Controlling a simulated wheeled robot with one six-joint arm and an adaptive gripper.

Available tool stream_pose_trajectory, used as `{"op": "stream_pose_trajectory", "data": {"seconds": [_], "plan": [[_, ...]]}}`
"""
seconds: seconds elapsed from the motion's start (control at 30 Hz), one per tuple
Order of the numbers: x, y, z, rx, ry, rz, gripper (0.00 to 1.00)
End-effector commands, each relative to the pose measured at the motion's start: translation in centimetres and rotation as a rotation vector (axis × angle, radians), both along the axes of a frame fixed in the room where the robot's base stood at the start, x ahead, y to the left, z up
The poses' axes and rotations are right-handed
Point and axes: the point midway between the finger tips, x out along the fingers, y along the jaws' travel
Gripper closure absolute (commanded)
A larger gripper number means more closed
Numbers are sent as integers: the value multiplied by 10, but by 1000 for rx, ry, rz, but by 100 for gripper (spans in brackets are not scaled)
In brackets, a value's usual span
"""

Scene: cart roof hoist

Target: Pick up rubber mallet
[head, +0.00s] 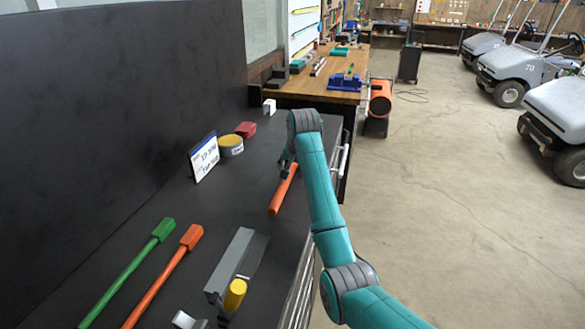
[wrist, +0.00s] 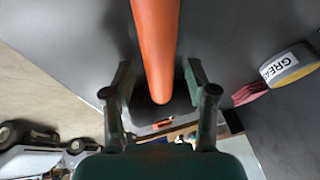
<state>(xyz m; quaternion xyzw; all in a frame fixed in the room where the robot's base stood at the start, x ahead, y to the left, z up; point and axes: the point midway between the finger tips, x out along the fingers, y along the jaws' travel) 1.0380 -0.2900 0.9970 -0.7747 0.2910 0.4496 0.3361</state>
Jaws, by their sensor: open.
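An orange rod (head: 284,192), which looks like the rubber mallet's handle, lies on the dark bench top near its right edge. My gripper (head: 287,166) is over its far end. In the wrist view the orange rod (wrist: 157,45) runs from the top edge down between the two open fingers of my gripper (wrist: 159,88), with a gap on each side. Its rounded end shows near the fingertips, with a dark patch around it. I cannot tell whether that patch is a black mallet head or shadow. No finger visibly touches the rod.
A green bar (head: 127,275) and an orange bar (head: 162,277), both with blocky ends, lie at the front left. A grey angled piece (head: 232,262) and yellow cylinder (head: 235,294) are nearer.

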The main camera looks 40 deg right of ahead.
Motion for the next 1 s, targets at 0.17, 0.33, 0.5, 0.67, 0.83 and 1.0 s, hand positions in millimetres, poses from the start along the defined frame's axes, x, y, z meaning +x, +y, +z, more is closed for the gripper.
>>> {"op": "stream_pose_trajectory", "data": {"seconds": [0.17,0.33,0.5,0.67,0.83,1.0], "plan": [[0,0,-2,0,0,0,43],[0,0,-3,0,0,0,73],[0,0,-3,0,0,0,100],[0,0,-2,-1,-1,0,100],[0,0,1,0,-1,0,100],[1,-1,22,-2,-5,0,100]]}}
